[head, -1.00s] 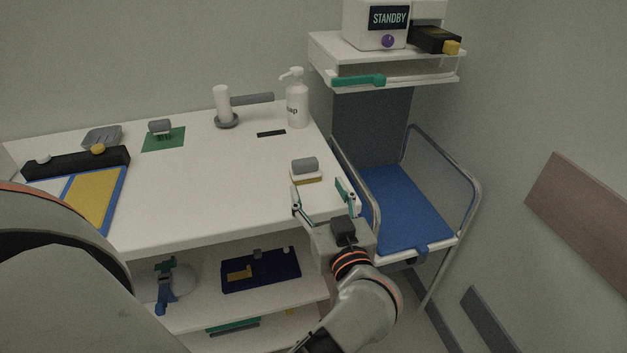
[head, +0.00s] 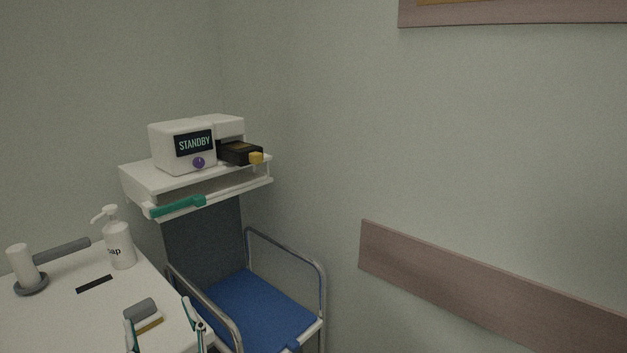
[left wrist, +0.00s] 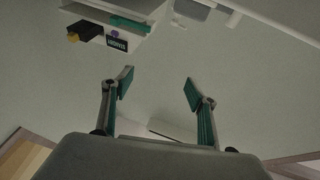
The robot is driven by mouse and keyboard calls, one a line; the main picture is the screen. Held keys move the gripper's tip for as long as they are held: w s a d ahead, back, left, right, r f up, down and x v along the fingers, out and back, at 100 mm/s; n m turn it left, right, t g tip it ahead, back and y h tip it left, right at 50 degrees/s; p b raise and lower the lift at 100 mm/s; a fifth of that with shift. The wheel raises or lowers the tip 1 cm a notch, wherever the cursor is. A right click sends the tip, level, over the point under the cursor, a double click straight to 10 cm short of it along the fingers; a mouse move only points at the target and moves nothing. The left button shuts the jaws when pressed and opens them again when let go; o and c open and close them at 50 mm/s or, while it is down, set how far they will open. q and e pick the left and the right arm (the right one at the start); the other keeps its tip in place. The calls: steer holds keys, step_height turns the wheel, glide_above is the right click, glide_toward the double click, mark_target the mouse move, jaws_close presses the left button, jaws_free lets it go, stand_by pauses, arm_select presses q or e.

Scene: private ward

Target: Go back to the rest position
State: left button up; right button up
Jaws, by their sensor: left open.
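My left gripper (head: 160,317) is at the bottom of the head view, cut off by the lower edge. Its two fingers are apart with nothing held between them. A small block with a grey handle (head: 140,308) lies on the white table (head: 62,318) and appears close to the fingers; I cannot tell the exact gap. In the left wrist view, the open gripper (left wrist: 158,80) also shows with empty space between its green-padded fingertips. My right gripper is not in view.
A soap bottle (head: 119,245) and a white upright post on a grey base (head: 22,267) stand on the table. A shelf (head: 140,181) holds the STANDBY device (head: 169,149) above a blue-seated chair (head: 262,305). The wall at right carries a wooden rail (head: 450,280).

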arm_select(q)
steer(key=s+d+f+m+h+p, duration=0.3)
steer(key=s+d+f+m+h, duration=0.1)
steer(key=d+f+m+h, duration=1.05)
steer(key=s+a+f+n+g, duration=0.1)
steer(key=s+a+f+g, duration=0.2)
steer(key=s+f, duration=0.3)
steer(key=s+a+f+n+g+h+p, duration=0.1)
steer(key=s+a+f+g, duration=0.3)
steer(key=f, duration=0.9)
steer(key=s+a, duration=0.1)
steer(key=s, duration=0.1)
steer(key=shift+s, duration=0.35)
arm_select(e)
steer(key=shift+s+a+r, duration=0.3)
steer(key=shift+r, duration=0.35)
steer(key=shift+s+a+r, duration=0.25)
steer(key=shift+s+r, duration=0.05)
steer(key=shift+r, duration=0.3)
arm_select(q)
steer(key=shift+a+r+h, duration=0.1)
steer(key=shift+h, duration=0.15)
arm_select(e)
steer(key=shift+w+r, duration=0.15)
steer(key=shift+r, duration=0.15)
